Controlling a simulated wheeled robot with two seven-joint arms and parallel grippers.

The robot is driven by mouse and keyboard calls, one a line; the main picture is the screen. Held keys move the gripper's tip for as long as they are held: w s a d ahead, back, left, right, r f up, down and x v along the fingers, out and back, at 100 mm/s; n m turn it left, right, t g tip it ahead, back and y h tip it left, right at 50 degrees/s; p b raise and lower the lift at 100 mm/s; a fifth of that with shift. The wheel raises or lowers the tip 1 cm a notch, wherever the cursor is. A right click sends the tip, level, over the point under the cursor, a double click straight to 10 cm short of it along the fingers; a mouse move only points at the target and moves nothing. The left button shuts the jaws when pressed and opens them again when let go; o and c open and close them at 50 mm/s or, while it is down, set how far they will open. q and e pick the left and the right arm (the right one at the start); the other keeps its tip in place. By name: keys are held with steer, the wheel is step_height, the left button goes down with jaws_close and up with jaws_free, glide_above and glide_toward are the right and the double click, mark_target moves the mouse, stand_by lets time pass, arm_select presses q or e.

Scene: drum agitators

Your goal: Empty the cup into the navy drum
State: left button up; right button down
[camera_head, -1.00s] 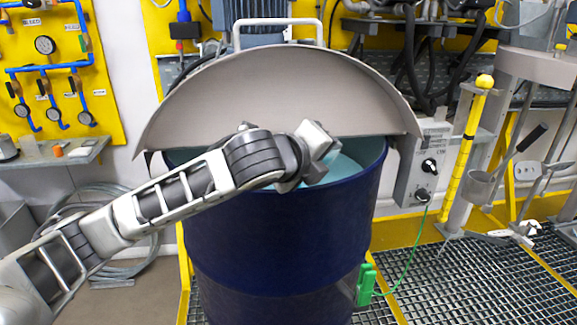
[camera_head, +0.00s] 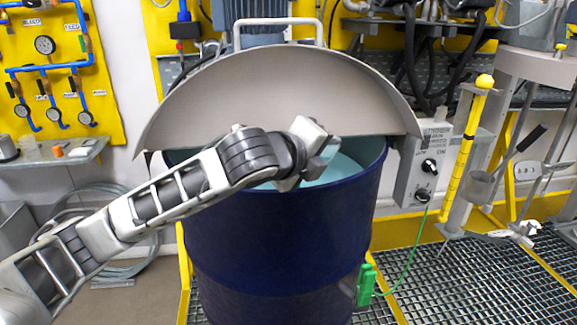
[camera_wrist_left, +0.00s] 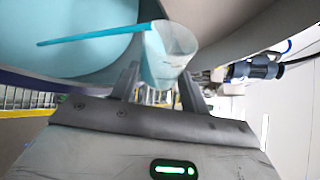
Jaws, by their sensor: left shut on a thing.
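The navy drum (camera_head: 270,235) stands upright in the middle, with pale teal liquid (camera_head: 345,168) inside. My left gripper (camera_head: 322,158) is over the drum's mouth, below the raised grey lid. In the left wrist view the gripper (camera_wrist_left: 158,88) is shut on a clear cup (camera_wrist_left: 172,52). The cup is tipped and has teal liquid in it. A thin teal stream (camera_wrist_left: 95,36) runs from its rim toward the teal liquid in the drum. In the head view the wrist hides the cup. My right gripper is not in view.
The half-round grey lid (camera_head: 290,95) covers the back of the opening. A grey control box (camera_head: 424,165) is right of the drum. A green clamp (camera_head: 365,285) with a cable is at the drum's right side. A yellow-topped post (camera_head: 467,150) stands farther right.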

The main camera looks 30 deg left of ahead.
arm_select(q)
steer(key=shift+r+n, duration=0.25)
steer(key=shift+n, duration=0.05)
stand_by(0.5)
steer(key=shift+a+r+n+t+h+b, duration=0.1)
steer(key=shift+r+n+t+h+b, duration=0.05)
steer(key=shift+n+t+h+b, duration=0.2)
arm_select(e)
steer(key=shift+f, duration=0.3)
arm_select(q)
steer(key=shift+a+f+n+b, duration=0.2)
steer(key=shift+a+n+b, duration=0.05)
steer(key=shift+a+b, duration=0.1)
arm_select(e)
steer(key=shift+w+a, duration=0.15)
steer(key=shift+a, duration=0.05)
arm_select(q)
steer(key=shift+s+a+f+n+h+b, duration=0.1)
steer(key=shift+a+f+n+h+b, duration=0.1)
steer(key=shift+a+n+h+b, duration=0.25)
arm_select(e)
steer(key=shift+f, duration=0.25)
arm_select(q)
steer(key=shift+a+r+n+t+h, duration=0.2)
steer(key=shift+r+n+t+h, duration=0.2)
steer(key=shift+n, duration=0.25)
stand_by(1.2)
